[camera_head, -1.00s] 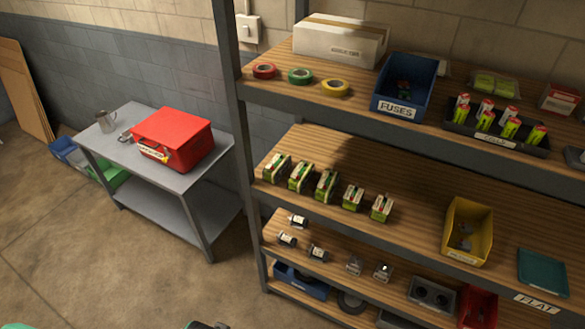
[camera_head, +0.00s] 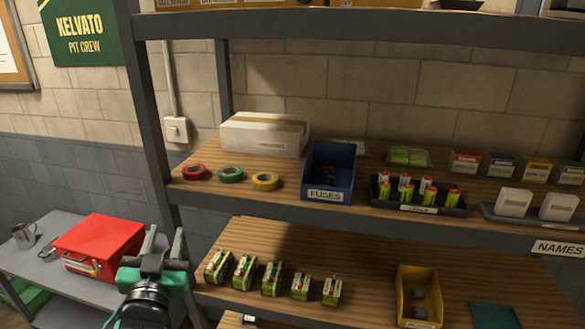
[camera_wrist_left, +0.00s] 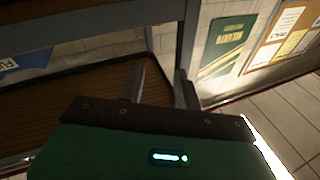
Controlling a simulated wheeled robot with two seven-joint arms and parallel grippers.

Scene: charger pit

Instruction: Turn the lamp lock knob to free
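I cannot make out a lamp or its lock knob in either view. My left gripper (camera_head: 160,246) stands up at the lower left in the head view, in front of the shelf post and beside the red case. Its two fingers are apart with nothing between them. In the left wrist view the fingers (camera_wrist_left: 162,88) also show apart and empty, near a rack post. My right gripper is in neither view.
A wooden rack has a grey post (camera_head: 152,130) close to my left gripper. Its shelves hold a blue fuse bin (camera_head: 328,172), tape rolls (camera_head: 230,174), a yellow bin (camera_head: 420,285) and small boxes. A red case (camera_head: 98,240) sits on a grey table (camera_head: 35,262).

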